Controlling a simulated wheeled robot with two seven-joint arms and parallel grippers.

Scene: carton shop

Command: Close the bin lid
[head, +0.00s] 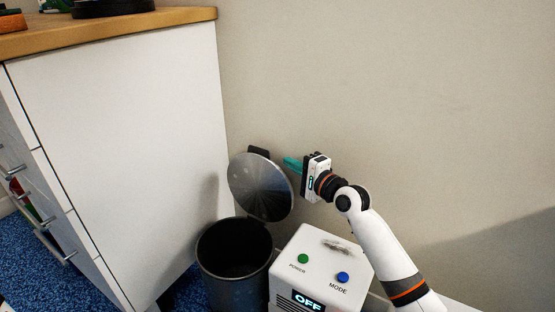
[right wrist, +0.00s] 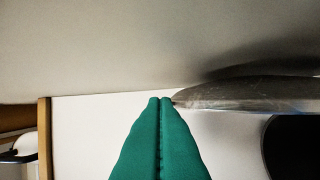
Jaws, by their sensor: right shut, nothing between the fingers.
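The bin (head: 238,285) is a dark round can standing on the floor beside the white cabinet, and its inside is empty as far as I can see. Its round metal lid (head: 260,187) stands open, tilted up at the back near the wall. My right gripper (head: 288,162) is level with the upper right part of the lid, near the wall. Its green fingers are shut with nothing between them. In the right wrist view the fingertips (right wrist: 160,100) are right by the edge of the lid (right wrist: 250,95); I cannot tell whether they touch. My left gripper is not in view.
A white box (head: 318,262) with a green button, a blue button and an "OFF" display stands right of the bin, under my right arm. The white cabinet (head: 125,140) with a wooden top closes off the left. The plain wall (head: 400,90) is close behind.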

